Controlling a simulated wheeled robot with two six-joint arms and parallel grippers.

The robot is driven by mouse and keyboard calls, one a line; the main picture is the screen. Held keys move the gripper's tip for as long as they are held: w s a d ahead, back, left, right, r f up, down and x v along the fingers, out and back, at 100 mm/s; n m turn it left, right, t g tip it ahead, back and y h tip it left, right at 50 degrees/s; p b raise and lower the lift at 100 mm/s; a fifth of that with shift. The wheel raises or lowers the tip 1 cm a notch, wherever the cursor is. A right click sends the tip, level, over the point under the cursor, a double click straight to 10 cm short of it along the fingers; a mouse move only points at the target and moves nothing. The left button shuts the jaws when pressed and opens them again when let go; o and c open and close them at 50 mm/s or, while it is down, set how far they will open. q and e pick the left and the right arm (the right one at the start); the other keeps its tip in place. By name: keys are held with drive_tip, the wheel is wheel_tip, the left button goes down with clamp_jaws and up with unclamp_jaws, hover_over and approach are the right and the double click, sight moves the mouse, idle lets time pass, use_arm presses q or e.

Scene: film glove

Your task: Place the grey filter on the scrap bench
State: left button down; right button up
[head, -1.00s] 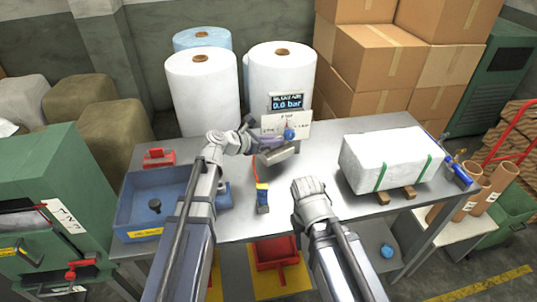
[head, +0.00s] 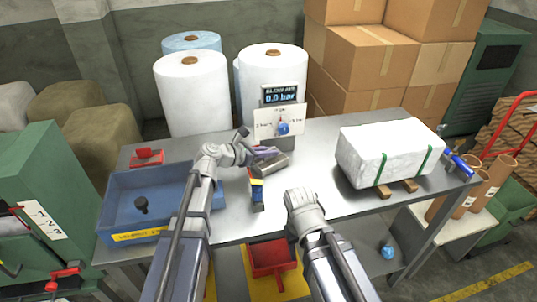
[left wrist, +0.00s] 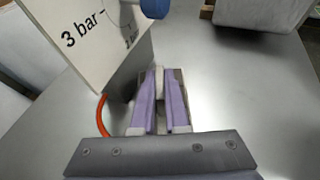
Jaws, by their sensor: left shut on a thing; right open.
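My left gripper (head: 257,153) is over the middle of the grey metal table (head: 315,220), below the gauge panel. It is shut on a grey, roughly cylindrical piece, which looks like the grey filter (head: 271,165). In the left wrist view the purple-padded fingers (left wrist: 163,85) close on a pale part, with the filter's grey body (left wrist: 178,78) partly hidden behind them. My right gripper (head: 303,197) is open near the table's front edge, apart from any object. I cannot tell which surface is the scrap bench.
A white gauge panel (head: 267,122) with a blue knob stands just behind the left gripper. A blue tray (head: 120,200) is at the left, a wrapped white block (head: 385,150) at the right. White rolls (head: 190,95) stand behind.

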use_arm(q)
drive_tip(key=shift+f, duration=0.15)
drive_tip(key=c, duration=0.9)
unclamp_jaws()
drive_tip(key=shift+s+a+r, duration=0.1)
drive_tip(key=shift+s+r, duration=0.05)
drive_tip(key=shift+r, duration=0.25)
drive_tip(key=shift+p+v, duration=2.3)
drive_tip(key=shift+v, duration=3.5)
